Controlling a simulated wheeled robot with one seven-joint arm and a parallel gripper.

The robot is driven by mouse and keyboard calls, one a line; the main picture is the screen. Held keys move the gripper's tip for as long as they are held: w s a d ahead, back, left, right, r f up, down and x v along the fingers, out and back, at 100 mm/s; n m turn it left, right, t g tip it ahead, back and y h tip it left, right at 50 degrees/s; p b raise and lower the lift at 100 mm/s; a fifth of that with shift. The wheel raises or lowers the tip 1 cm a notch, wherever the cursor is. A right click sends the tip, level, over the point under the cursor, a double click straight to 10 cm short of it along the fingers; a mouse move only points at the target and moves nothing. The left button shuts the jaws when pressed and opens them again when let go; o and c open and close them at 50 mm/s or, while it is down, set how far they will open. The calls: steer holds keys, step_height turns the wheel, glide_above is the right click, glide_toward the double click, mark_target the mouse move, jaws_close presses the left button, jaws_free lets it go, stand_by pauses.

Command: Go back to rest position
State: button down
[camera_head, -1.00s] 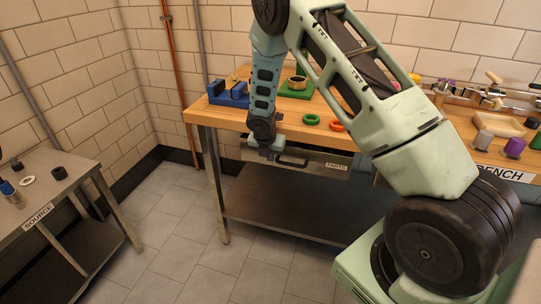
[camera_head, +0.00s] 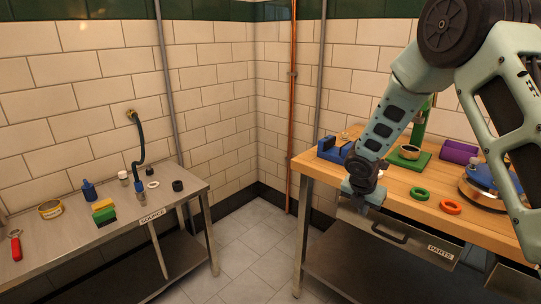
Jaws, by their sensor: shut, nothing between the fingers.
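My arm comes in from the upper right and hangs down in front of the wooden workbench (camera_head: 398,185). My gripper (camera_head: 361,205) points downward at the bench's front edge, close to the drawer marked PARTS (camera_head: 400,232). I cannot tell whether it touches the drawer front. The fingers look shut and I see nothing held in them.
On the bench are a blue block (camera_head: 333,150), a green stand (camera_head: 410,158), a green ring (camera_head: 419,194), an orange ring (camera_head: 450,207) and a purple box (camera_head: 459,152). A metal table marked SOURCE (camera_head: 125,228) stands left with small items. Floor between them is clear.

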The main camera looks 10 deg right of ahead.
steer(key=s+a+r+m+y, duration=0.1)
steer(key=s+a+r+m, duration=0.4)
steer(key=a, duration=0.4)
steer(key=s+a+r+m+y, duration=0.1)
steer(key=s+a+r+m, duration=0.25)
steer(key=s+a, duration=0.4)
steer(key=s+a+r+m+g, duration=0.1)
steer(key=s+a+r+m, duration=0.1)
steer(key=s, duration=0.5)
steer(key=s+a+r+m+y, duration=0.1)
steer(key=s+a+r+m, duration=0.1)
steer(key=s+a+m, duration=0.2)
steer(key=s+a+r+m+g+y+p, duration=0.1)
steer(key=s+a+r+m, duration=0.1)
steer(key=s, duration=0.8)
steer(key=shift+s+a+m+g, duration=0.3)
steer(key=shift+a+m, duration=0.2)
steer(key=shift+m, duration=0.05)
steer(key=shift+d, duration=0.1)
